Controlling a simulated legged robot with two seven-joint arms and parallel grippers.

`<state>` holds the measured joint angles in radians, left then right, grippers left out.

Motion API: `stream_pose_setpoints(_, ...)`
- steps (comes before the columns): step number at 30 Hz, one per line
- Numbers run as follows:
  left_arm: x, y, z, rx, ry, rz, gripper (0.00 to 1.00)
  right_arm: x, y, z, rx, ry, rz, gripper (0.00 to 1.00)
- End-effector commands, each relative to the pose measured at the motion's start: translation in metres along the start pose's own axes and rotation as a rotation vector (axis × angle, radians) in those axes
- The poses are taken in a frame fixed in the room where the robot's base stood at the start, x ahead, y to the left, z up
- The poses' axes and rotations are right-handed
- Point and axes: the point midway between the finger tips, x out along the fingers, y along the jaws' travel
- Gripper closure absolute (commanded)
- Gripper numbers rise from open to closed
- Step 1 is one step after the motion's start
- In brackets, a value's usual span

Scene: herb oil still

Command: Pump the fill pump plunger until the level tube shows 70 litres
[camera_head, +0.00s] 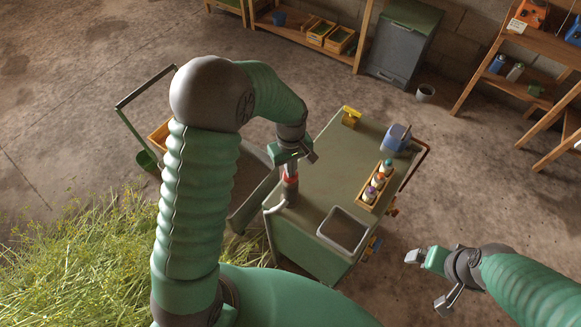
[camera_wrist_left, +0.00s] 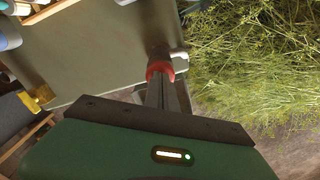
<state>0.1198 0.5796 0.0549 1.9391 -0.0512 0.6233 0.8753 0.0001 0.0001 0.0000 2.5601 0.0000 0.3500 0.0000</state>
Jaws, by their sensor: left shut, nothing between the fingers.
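The fill pump plunger shows as a red cap (camera_head: 290,179) at the left edge of the green cart, above a pale curved pipe (camera_head: 275,207). My left gripper (camera_head: 290,167) is shut and empty, pointing down right at the red cap. In the left wrist view the closed fingers (camera_wrist_left: 165,88) overlap the red cap (camera_wrist_left: 160,70); I cannot tell if they touch it. The fingers hide part of the plunger. I cannot make out the level tube or its reading. My right gripper (camera_head: 427,282) is open and empty, to the right of the cart.
The cart top (camera_head: 325,170) carries a grey bin (camera_head: 343,230), a wooden rack of small bottles (camera_head: 376,186), a blue item (camera_head: 397,137) and a yellow item (camera_head: 351,116). Cut herbs (camera_head: 85,250) lie at lower left.

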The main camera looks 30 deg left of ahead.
Motion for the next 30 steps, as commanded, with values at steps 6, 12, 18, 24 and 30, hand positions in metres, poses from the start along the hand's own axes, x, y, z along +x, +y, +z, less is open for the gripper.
stream_pose_setpoints(6, -0.001, 0.0, 0.0, 0.0, 0.0, 0.0, 1.0, -0.002, 0.0, -0.001, 0.0, 0.0, 0.0, 0.05)
stream_pose_setpoints(12, -0.023, 0.0, 0.0, -0.001, 0.0, 0.0, 1.0, -0.021, 0.0, -0.005, 0.0, 0.0, 0.0, 0.05)
stream_pose_setpoints(18, -0.045, 0.0, 0.0, -0.001, 0.0, -0.001, 1.0, -0.039, 0.0, -0.009, 0.0, 0.0, 0.0, 0.05)
stream_pose_setpoints(24, -0.046, 0.0, 0.0, -0.001, 0.0, -0.001, 1.0, -0.038, 0.0, -0.009, 0.0, 0.0, 0.0, 0.05)
stream_pose_setpoints(30, -0.07, 0.0, 0.0, 0.0, 0.001, 0.0, 1.0, -0.059, 0.0, -0.014, 0.0, 0.0, 0.0, 0.05)
